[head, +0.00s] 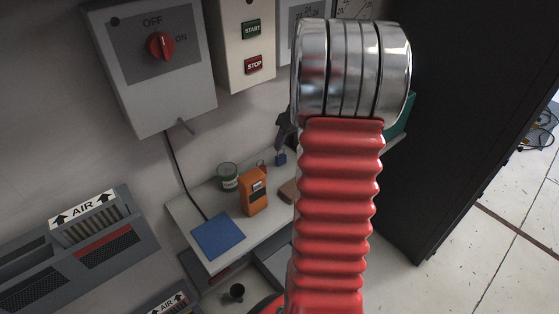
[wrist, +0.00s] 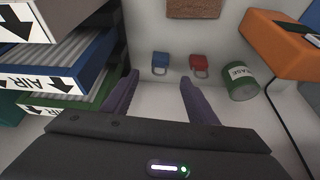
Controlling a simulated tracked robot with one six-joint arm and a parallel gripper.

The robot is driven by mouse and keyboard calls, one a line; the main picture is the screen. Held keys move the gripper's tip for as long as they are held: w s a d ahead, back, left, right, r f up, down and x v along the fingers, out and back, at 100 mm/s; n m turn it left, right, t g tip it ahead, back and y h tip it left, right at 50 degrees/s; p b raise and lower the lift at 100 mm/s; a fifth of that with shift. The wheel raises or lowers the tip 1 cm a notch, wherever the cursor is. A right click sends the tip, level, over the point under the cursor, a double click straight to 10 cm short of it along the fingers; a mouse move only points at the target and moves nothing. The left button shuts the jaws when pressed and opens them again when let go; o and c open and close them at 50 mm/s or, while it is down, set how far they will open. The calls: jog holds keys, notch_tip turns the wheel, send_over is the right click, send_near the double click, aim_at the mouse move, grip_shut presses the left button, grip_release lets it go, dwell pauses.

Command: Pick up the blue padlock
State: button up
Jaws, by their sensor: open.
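The blue padlock (wrist: 160,60) is on the pale shelf in the wrist view, with its shackle toward my gripper (wrist: 158,78). My gripper is open, its two dark purple fingers apart and empty. The padlock shows in the gap between the fingertips, beyond them; I see no contact. In the head view the blue padlock (head: 281,160) is small, just below a dark part of my gripper. My arm hides most of the gripper there.
A red padlock (wrist: 198,61) sits close right of the blue one. A green can (wrist: 240,83) and an orange meter (wrist: 285,45) stand farther right. Units labelled AIR (wrist: 62,80) crowd the left. A brown block (wrist: 193,9) lies beyond. A blue pad (head: 218,236) lies on the shelf (head: 183,211).

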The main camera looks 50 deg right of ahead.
aim_at(281, 156)
jog(key=shift+x, duration=3.2)
jog(key=shift+f, duration=0.15)
jog(key=shift+x, duration=2.5)
jog(key=shift+c, duration=0.3)
grip_shut()
